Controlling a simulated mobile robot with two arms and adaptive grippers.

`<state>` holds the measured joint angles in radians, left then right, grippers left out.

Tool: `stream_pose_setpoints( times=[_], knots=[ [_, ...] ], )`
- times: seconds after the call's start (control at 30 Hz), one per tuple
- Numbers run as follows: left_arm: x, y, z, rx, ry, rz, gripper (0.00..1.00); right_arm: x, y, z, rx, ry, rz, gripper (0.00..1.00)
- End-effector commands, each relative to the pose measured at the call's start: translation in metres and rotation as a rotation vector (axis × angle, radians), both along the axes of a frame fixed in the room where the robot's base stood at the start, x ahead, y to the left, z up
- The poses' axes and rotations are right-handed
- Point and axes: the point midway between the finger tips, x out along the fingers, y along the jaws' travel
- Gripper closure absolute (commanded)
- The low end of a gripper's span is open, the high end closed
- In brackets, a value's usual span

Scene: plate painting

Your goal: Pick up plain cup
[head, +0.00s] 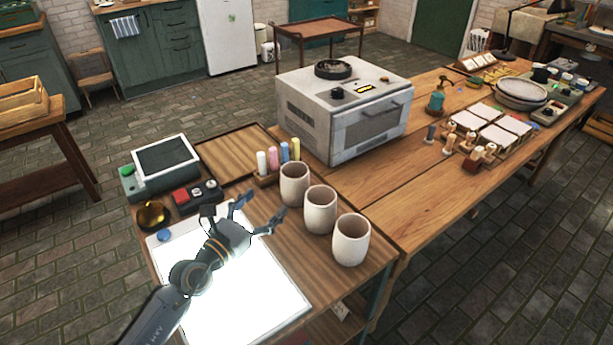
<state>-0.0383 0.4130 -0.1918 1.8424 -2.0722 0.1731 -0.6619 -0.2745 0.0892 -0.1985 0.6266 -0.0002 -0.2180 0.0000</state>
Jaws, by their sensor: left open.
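Three plain, unpainted beige cups stand upright in a slanting row on the wooden table: a far cup (294,184), a middle cup (320,210) and a near cup (351,240). My left gripper (262,206) is open and empty. Its fingers spread to the left of the cups, above the edge of a glowing white panel (255,300). The far and middle cups are closest to the fingertips, with a gap between. My right gripper is out of view.
A grey kiln-like oven (345,110) stands behind the cups. Several coloured markers (272,160) stand in a holder by the far cup. A screen device (163,163), a red-buttoned box (195,193) and a brass bowl (152,214) sit at the left. The table right of the oven has free room.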

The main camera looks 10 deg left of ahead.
Motion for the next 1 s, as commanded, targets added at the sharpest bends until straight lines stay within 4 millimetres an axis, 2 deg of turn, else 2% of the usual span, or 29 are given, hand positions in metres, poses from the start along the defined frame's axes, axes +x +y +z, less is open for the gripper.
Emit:
stream_pose_setpoints(
  times=[0.13, 0.3, 0.4, 0.53, 0.67, 0.8, 1.0],
  knots=[
    [0.017, -0.007, 0.001, 0.001, -0.001, 0.000, 0.20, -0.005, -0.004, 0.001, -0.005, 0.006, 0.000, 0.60],
    [0.049, -0.020, 0.001, 0.000, -0.002, 0.000, 0.20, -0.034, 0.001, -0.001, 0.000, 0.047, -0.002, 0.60],
    [0.065, -0.026, 0.000, 0.001, -0.001, 0.000, 0.20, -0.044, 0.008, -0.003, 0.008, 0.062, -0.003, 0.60],
    [0.077, -0.031, -0.001, 0.000, 0.000, 0.000, 0.20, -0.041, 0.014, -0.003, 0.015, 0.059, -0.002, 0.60],
    [0.084, -0.034, 0.000, 0.000, -0.001, 0.000, 0.20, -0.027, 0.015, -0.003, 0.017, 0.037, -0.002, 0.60],
    [0.103, -0.040, 0.000, 0.001, -0.001, 0.000, 0.20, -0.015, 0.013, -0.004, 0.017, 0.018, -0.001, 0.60],
    [0.125, -0.049, -0.001, 0.000, -0.001, 0.000, 0.20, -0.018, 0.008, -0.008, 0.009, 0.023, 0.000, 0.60]
  ],
)
